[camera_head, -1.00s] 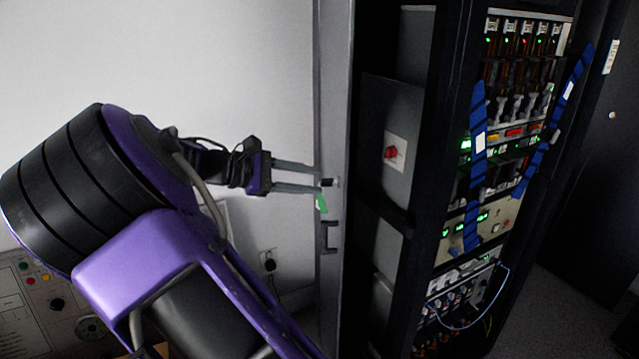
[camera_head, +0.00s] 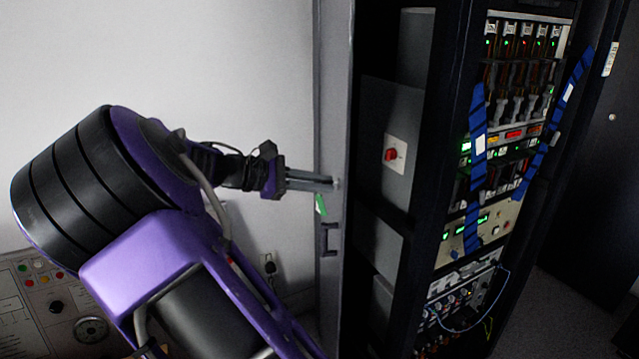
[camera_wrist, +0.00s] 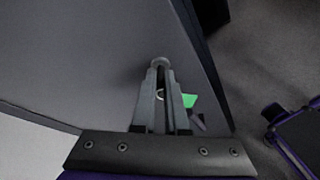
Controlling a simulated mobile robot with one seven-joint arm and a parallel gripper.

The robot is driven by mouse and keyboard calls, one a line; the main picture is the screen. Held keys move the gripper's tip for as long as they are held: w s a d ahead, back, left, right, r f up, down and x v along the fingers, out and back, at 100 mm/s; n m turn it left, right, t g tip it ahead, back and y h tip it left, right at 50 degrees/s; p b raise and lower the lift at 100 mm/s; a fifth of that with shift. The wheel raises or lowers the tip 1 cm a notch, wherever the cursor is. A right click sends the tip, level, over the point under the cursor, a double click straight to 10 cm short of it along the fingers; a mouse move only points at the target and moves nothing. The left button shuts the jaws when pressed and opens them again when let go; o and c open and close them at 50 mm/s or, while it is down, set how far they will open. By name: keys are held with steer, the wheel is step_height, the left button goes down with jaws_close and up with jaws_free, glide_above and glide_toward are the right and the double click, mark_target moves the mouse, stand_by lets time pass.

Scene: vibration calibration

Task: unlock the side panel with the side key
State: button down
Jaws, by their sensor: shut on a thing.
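The side panel (camera_head: 333,100) is a tall grey panel on the left side of the rack; it stands shut or nearly so, I cannot tell which. Its small round lock (camera_wrist: 160,63) shows just past my fingertips in the wrist view. My gripper (camera_head: 331,183) is shut on the side key at the lock, fingers pointing at the panel. The key is mostly hidden between the fingers; its ring (camera_wrist: 160,97) and green tag (camera_head: 320,205) show. The tag also hangs beside the right finger in the wrist view (camera_wrist: 189,101). I cannot see how far the key sits in the lock or its turn.
A dark handle (camera_head: 329,238) is on the panel below the lock. The open rack has a red switch (camera_head: 391,155) inside and blue straps (camera_head: 478,135) across its front. A control console (camera_head: 45,305) stands at lower left, with a white wall behind my arm.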

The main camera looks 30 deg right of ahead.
steer(key=shift+f+m, duration=0.1)
steer(key=shift+m, duration=0.2)
steer(key=m+t+b, duration=0.1)
steer(key=m+h+b, duration=0.1)
steer(key=m+b, duration=0.1)
steer(key=shift+s+a+f+m+t+h, duration=0.1)
steer(key=shift+s+f+m+t+h, duration=0.05)
steer(key=shift+f+m+t+h, duration=0.2)
steer(key=m+h+b, duration=0.1)
steer(key=m+b, duration=0.1)
steer(key=shift+m+t+b, duration=0.25)
steer(key=shift+b, duration=0.15)
steer(key=shift+m+h+b, duration=0.45)
steer(key=shift+m+b, duration=0.25)
steer(key=shift+m, duration=0.1)
steer(key=shift+r, duration=0.1)
steer(key=c, duration=0.9)
jaws_free()
steer(key=shift+c, duration=0.2)
